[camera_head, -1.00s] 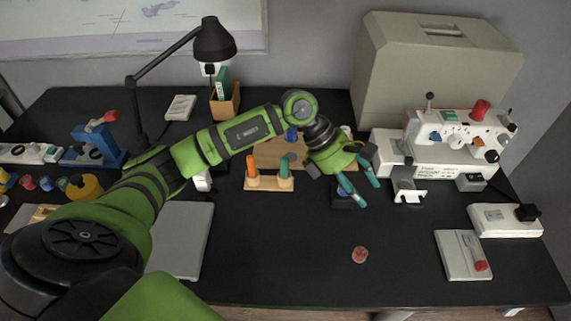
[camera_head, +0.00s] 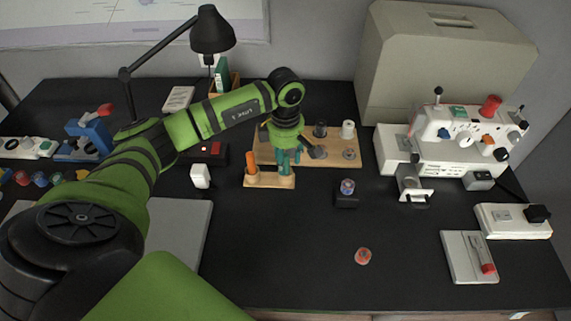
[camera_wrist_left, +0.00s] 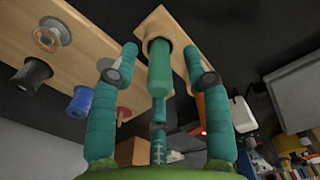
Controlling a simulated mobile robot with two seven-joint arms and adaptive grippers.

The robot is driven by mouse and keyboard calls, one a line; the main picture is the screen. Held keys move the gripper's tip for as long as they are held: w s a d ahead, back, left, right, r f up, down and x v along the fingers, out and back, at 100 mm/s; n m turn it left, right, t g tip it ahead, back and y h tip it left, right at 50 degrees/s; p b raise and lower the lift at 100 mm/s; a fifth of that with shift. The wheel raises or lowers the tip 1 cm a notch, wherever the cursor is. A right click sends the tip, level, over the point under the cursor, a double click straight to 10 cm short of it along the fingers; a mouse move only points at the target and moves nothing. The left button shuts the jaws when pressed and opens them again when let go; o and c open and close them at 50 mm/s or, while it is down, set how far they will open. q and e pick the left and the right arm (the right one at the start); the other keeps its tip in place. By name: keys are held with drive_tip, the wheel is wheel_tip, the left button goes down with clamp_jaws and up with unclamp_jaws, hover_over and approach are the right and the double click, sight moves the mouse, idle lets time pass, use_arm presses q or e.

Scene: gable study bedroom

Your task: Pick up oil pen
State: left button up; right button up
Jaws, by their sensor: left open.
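A small wooden holder (camera_head: 266,182) stands mid-desk with an orange pen-like piece (camera_head: 251,163) in its left side. A green pen-like piece (camera_wrist_left: 160,70), likely the oil pen, stands in the holder's other side. My left gripper (camera_head: 286,160) points down over that right side and mostly hides the green piece in the head view. In the left wrist view its fingers are open, one on each side of the green piece, with gaps showing. My right gripper is not in view.
A wooden spool board (camera_head: 340,160) with spools lies just behind and right of the holder. A sewing machine (camera_head: 450,150) stands at right. A small dark block (camera_head: 346,201) and a red round piece (camera_head: 363,256) lie in front; the desk there is mostly clear.

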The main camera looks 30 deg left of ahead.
use_arm(q)
drive_tip(key=c, duration=0.8)
clamp_jaws()
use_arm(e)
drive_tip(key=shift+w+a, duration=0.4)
